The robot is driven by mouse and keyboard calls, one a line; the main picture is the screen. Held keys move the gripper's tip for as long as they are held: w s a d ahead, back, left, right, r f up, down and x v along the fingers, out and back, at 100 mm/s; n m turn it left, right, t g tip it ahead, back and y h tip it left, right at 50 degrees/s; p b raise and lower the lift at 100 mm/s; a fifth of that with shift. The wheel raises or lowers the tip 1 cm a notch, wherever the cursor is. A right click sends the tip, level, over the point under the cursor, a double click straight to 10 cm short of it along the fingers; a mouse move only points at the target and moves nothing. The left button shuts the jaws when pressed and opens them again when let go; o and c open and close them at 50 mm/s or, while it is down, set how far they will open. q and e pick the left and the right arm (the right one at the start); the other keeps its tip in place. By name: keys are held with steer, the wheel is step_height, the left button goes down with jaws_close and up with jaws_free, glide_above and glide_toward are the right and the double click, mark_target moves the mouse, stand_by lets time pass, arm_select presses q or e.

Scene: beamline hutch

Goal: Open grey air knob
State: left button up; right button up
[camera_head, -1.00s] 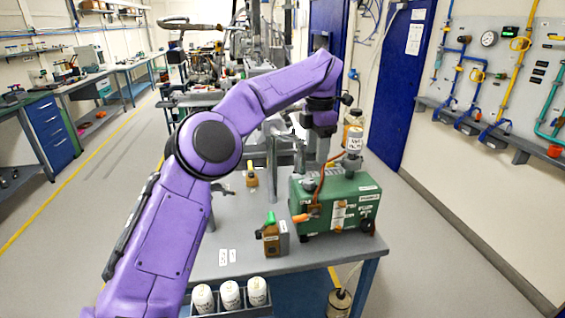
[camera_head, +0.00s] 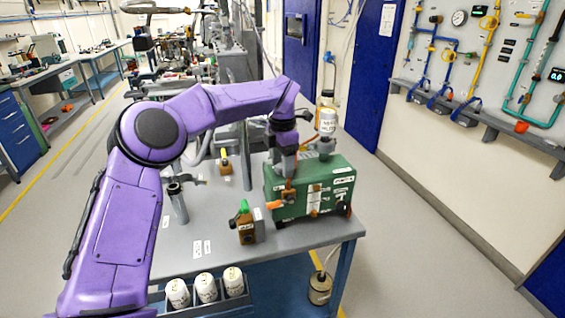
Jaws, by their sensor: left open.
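My left gripper (camera_head: 288,180) points down at the front left of a green box (camera_head: 325,208) on the table. Its jaws are open and close to an orange lever (camera_head: 277,205) on the box's front. I cannot tell whether they touch it. The gripper hides part of the box's left top. I cannot clearly identify a grey air knob. A grey fitting (camera_head: 326,147) sits on top of the box, right of the gripper. A grey post with a side handle (camera_head: 177,195) stands at the table's left. My right gripper is not in view.
A small brown block with a green knob (camera_head: 244,208) stands in front of the green box. A brown block with a yellow handle (camera_head: 225,165) stands farther back. White bottles (camera_head: 207,288) sit in a front rack. A labelled jar (camera_head: 326,120) rises behind the box.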

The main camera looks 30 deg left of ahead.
arm_select(q)
steer(key=shift+s+r, duration=0.15)
steer(key=shift+s, duration=0.1)
steer(key=c, duration=0.3)
steer(key=shift+a, duration=0.2)
steer(key=c, duration=0.7)
steer(key=shift+c, duration=0.2)
